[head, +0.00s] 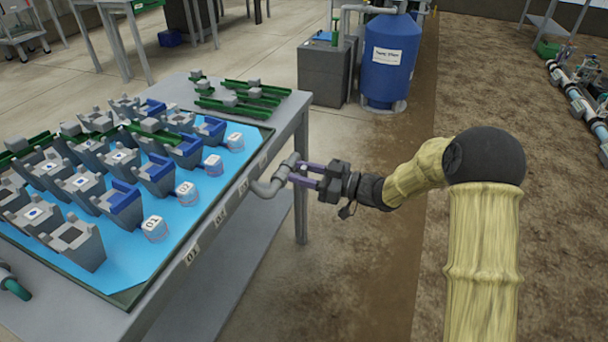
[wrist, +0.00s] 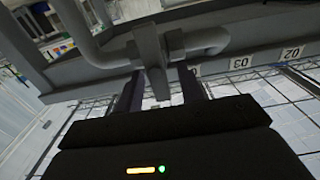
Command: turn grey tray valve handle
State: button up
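The grey tray valve (head: 289,165) sits on a bent grey pipe (head: 268,187) at the right edge of the tray table. Its grey handle (wrist: 153,62) shows in the wrist view as an upright bar that narrows downward, beside the pipe. My gripper (head: 300,175) has purple fingers pointing left at the valve. In the wrist view, my gripper (wrist: 163,88) has its two dark fingers apart, one on each side of the handle's lower end. Gaps show between handle and fingers, so it does not look clamped. The fingertips are partly hidden behind the valve.
The table (head: 235,240) carries a blue tray mat (head: 130,262) with grey and blue blocks, several clear cups and green strips. Labels 01, 02 and 03 mark its edge. A blue tank (head: 390,75) and grey box (head: 325,72) stand behind.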

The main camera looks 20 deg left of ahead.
grip_shut()
